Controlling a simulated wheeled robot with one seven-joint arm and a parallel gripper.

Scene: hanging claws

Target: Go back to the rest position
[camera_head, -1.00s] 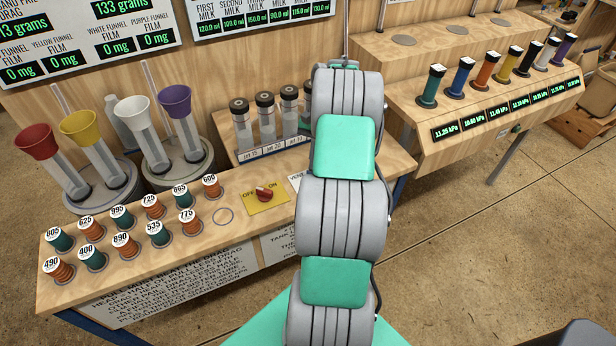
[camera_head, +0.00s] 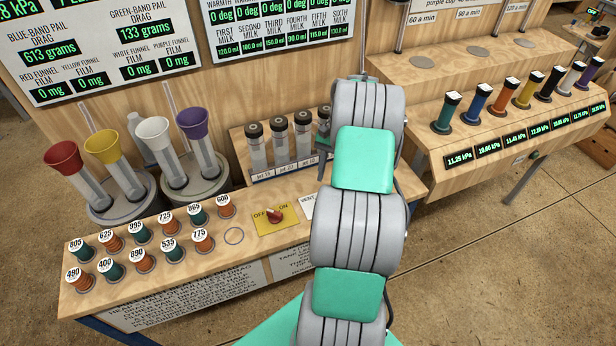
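My arm rises through the middle of the head view, grey with green pads, in front of the wooden bench (camera_head: 250,262). My gripper is not visible; the arm's upper links cover the area where it may be. No object can be seen held. The arm hides part of the bench's right end and part of the vial rack (camera_head: 272,175).
Funnels, including a red one (camera_head: 63,158) and a purple one (camera_head: 192,123), stand at the bench's left. Numbered spools and a red switch knob (camera_head: 274,215) sit in front. A right-hand console (camera_head: 480,165) holds coloured tubes. Floor (camera_head: 500,270) is open at lower right.

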